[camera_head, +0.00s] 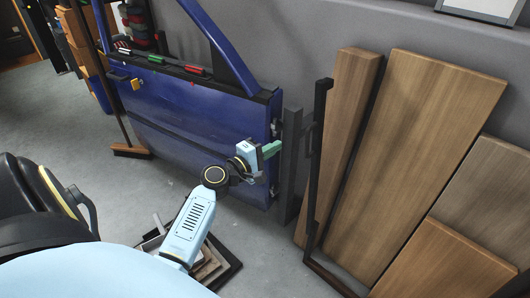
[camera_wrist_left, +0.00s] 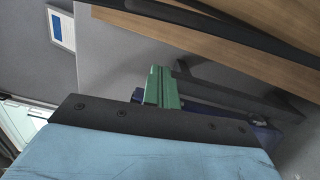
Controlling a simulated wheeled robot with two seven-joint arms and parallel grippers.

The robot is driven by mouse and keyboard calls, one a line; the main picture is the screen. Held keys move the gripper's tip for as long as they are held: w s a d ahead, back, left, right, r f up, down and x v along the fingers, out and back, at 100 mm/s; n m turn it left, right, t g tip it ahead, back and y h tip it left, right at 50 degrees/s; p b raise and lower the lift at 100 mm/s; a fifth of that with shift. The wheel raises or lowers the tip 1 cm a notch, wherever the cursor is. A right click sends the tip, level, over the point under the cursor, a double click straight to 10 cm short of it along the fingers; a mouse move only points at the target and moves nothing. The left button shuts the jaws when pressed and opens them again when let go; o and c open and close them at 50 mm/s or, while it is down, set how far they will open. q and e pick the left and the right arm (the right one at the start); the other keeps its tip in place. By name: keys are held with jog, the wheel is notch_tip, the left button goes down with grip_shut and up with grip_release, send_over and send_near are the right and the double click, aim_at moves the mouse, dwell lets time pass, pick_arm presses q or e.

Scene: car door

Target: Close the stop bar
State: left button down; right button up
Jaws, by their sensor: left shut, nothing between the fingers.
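A blue car door (camera_head: 190,115) stands upright near the grey wall. A dark grey upright bar (camera_head: 289,165) stands at its right edge. A black bar frame (camera_head: 317,150) stands right of it, in front of wooden boards; I cannot tell which is the stop bar. My left gripper (camera_head: 271,149) has green fingers, shut and empty, in front of the door's right edge and just left of the grey bar; contact cannot be told. The fingers also show in the left wrist view (camera_wrist_left: 161,88), with a dark bar (camera_wrist_left: 240,85) behind them. My right gripper is not in view.
Wooden boards (camera_head: 415,140) lean against the wall at right. A broom (camera_head: 130,151) stands at left by the door. A dark tray with wooden pieces (camera_head: 225,272) lies on the floor below my left arm.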

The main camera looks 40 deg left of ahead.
pick_arm(q)
jog(key=shift+w+d+r, duration=0.1)
jog(key=shift+w+d, duration=0.85)
jog(key=shift+d, duration=0.2)
jog(key=shift+w+d+r, duration=0.1)
jog(key=shift+w+d, duration=0.85)
jog(key=shift+d, duration=0.15)
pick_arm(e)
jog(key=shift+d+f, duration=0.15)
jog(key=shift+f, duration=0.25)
